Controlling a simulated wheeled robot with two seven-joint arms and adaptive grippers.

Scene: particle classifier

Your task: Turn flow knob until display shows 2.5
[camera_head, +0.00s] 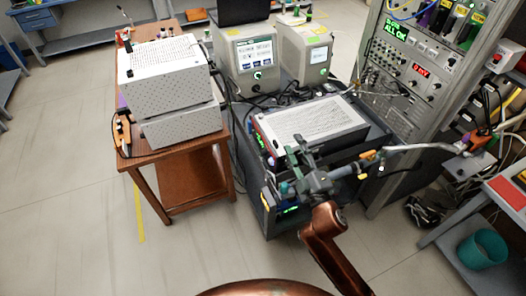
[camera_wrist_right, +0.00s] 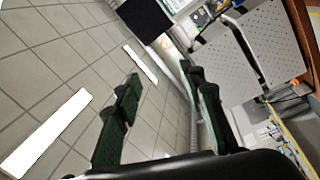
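My right gripper (camera_head: 290,170) is in front of the grey perforated-top box (camera_head: 310,120) on the dark cart and overlaps its front in the head view. The gripper is open and empty. Part of the box's front, with small green displays (camera_head: 262,142), shows left of the gripper. I cannot tell which control is the flow knob, and the display digits there are too small to read. My left gripper is not in view.
Two white instruments with screens (camera_head: 248,52) stand behind the box. A rack (camera_head: 425,85) with a red readout and a green "ALL OK" display is on the right. A wooden table (camera_head: 180,153) carries stacked perforated boxes (camera_head: 170,85). Floor at lower left is clear.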

